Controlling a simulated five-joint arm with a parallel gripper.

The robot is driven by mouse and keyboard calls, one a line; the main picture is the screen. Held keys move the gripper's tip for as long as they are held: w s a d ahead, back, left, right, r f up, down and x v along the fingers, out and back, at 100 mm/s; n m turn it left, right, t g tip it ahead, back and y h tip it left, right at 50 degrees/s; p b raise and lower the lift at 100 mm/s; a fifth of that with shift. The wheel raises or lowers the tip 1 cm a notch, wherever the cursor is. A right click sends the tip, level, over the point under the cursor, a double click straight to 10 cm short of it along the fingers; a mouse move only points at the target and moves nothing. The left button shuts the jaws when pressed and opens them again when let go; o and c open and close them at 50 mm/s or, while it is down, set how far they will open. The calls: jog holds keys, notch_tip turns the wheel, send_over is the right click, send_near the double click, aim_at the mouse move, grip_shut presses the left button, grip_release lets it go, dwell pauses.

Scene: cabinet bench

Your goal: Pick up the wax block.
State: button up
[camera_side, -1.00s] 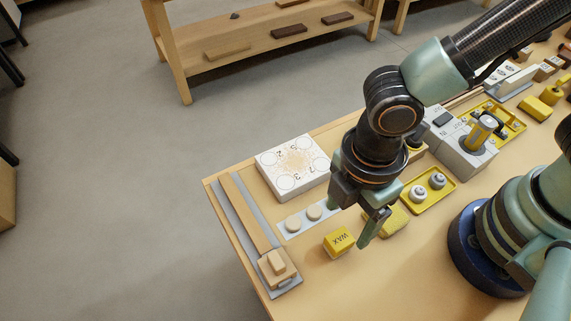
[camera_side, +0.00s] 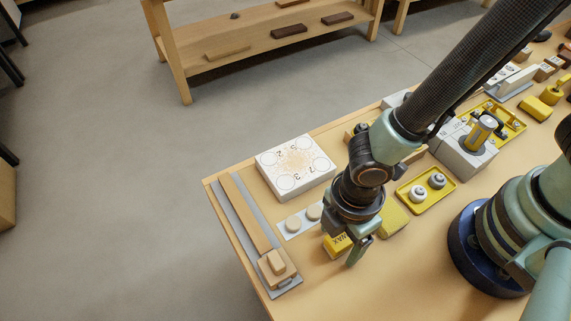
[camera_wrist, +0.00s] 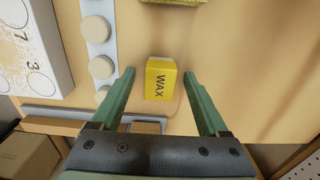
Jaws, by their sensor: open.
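The wax block (camera_wrist: 160,80) is a small yellow block with the word WAX on it, lying on the wooden bench. In the side view the wax block (camera_side: 334,246) is partly hidden behind my gripper (camera_side: 345,247). In the wrist view my gripper (camera_wrist: 158,85) is open, with one green finger on each side of the block. There is a gap between the block and both fingers. Nothing is held. How far the fingertips are above the bench is hard to tell.
A white panel with numbered circles (camera_side: 297,167) and a pale strip with round discs (camera_side: 293,224) lie to the left. A slide rail with a wooden block (camera_side: 277,263) runs along the left edge. A yellow tray (camera_side: 425,191) with two knobs and a yellow object (camera_side: 392,221) stand to the right.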

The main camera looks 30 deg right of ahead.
aim_at(340, 239)
grip_shut()
jog(key=shift+r, duration=0.1)
notch_tip(340, 239, up, 20)
dwell(0.8)
